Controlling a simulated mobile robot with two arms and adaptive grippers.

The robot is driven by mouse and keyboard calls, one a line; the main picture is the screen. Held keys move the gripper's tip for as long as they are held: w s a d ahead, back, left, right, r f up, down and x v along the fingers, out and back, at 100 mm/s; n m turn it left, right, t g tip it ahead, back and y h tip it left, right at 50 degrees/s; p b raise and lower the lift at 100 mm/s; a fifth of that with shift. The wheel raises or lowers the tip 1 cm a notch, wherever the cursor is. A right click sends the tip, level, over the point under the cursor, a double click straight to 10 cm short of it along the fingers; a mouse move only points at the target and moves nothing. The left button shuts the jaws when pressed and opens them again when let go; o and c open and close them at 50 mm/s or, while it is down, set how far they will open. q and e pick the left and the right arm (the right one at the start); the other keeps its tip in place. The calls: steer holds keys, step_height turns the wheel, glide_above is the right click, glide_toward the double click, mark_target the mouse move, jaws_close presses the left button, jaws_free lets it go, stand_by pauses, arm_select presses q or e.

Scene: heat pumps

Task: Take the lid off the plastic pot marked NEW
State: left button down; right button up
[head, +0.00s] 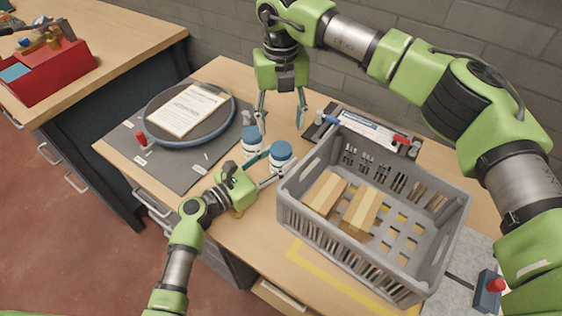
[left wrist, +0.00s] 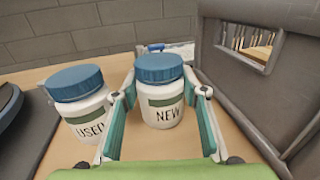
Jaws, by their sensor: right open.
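The white pot marked NEW (left wrist: 162,112), with a blue lid (left wrist: 160,68), stands upright on the bench; the head view shows it beside the crate (head: 281,157). My left gripper (head: 271,167) has a finger on each side of this pot's body, below the lid. In the left wrist view its fingers (left wrist: 160,100) lie close along the pot, but I cannot tell whether they press on it. A similar pot marked USED (left wrist: 85,112) stands to its left, also blue-lidded. My right gripper (head: 283,112) is open and empty, pointing down above and behind the pots.
A grey crate (head: 335,240) with cardboard boxes stands close to the right of the pots. A dark mat (head: 185,175) with a round ring and a paper sheet (head: 188,110) lies left. A tray (head: 370,138) lies behind the crate, near the wall.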

mark_target(281, 148)
steer(key=m, duration=0.4)
steer(key=shift+a+m, duration=0.1)
steer(key=shift+m, duration=0.3)
steer(key=m, duration=1.7)
steer(key=shift+f+m, duration=0.3)
steer(key=shift+f, duration=0.05)
step_height(281, 148, down, 7)
steer(key=shift+f, duration=0.15)
